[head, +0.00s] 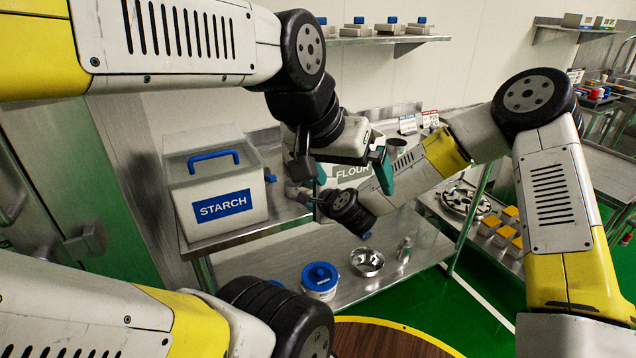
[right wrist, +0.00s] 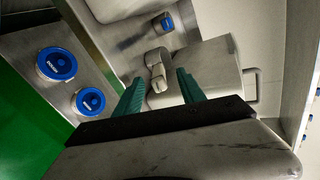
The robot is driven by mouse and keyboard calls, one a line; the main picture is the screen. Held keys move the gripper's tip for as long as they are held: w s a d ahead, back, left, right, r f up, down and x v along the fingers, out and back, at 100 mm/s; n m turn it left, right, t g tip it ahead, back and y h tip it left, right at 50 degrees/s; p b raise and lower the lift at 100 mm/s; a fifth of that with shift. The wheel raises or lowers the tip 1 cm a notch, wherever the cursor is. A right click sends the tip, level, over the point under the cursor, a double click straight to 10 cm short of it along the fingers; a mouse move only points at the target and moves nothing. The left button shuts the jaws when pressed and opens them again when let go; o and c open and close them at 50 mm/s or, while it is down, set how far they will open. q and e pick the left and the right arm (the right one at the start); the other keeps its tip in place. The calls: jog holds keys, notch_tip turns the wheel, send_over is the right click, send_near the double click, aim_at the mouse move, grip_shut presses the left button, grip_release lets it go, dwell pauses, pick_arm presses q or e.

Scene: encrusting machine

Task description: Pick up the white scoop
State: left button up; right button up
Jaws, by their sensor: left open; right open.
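A pale, scoop-like piece (right wrist: 156,72) shows in the right wrist view against the front of a light container; I take it as the white scoop. My right gripper (right wrist: 160,92) is open, with its two teal fingers on either side of that piece. I cannot tell whether they touch it. In the head view my right wrist reaches in front of the FLOUR bin (head: 352,172), and I cannot make out the scoop or the right fingertips clearly. My left gripper (head: 350,170) is open near the same bin, its teal fingers apart, partly covering the bin.
A STARCH bin (head: 222,209) with a blue handle stands left on the steel shelf. Below are a blue-lidded tub (head: 320,281) and a metal bowl (head: 368,262). Two blue lids (right wrist: 56,64) show in the right wrist view. My two arms are close together by the FLOUR bin.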

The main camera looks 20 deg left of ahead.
aim_at(292, 189)
jog(key=x, duration=0.7)
jog(key=shift+w+d+f, duration=0.15)
jog(key=shift+d, duration=0.2)
grip_shut()
